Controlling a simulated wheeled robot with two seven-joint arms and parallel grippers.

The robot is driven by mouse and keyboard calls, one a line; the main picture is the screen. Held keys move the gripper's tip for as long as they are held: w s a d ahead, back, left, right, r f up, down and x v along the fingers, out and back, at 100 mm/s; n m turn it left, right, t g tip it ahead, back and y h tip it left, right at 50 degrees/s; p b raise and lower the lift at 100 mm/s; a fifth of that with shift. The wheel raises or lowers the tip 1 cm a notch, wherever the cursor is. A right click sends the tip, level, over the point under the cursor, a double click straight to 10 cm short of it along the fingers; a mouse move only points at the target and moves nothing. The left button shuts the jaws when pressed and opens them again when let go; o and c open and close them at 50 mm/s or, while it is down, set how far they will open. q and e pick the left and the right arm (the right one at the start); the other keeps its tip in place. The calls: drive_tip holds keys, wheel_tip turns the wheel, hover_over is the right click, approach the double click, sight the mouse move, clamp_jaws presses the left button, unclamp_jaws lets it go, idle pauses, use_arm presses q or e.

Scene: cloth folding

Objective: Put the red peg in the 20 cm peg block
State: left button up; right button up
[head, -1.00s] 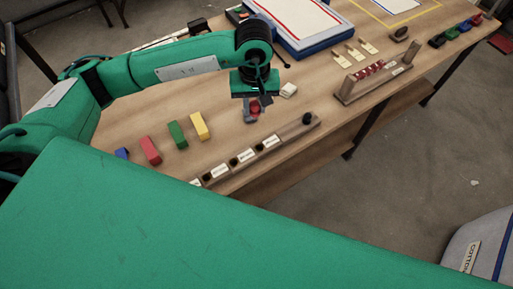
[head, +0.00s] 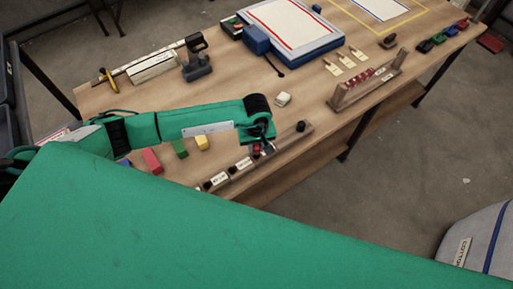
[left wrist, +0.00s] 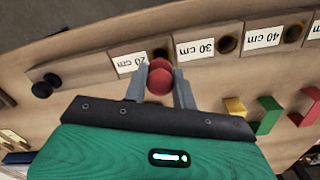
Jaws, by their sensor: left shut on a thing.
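The red peg (left wrist: 159,82) is held between the two grey fingers of my left gripper (left wrist: 157,76) in the left wrist view. In the head view the red peg (head: 257,147) shows small below my left gripper (head: 262,149), at the row of peg blocks. I cannot tell whether the peg's lower end is in the hole. My right gripper is not in view.
The 30 cm (left wrist: 195,48) and 40 cm (left wrist: 262,38) peg blocks continue the row, with dark open holes. A black knob (head: 301,126) stands at the row's far end.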

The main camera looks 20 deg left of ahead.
sight(256, 151)
use_arm(q)
wheel_tip(256, 151, down, 4)
drive_tip(key=shift+r+p, duration=0.2)
drive_tip(key=shift+p, duration=0.3)
drive_tip(key=shift+f, duration=0.1)
drive_tip(key=shift+f, duration=0.1)
drive_tip(key=o, duration=1)
wheel_tip(256, 151, up, 11)
drive_tip(key=b, duration=0.5)
drive_tip(key=shift+r, duration=0.7)
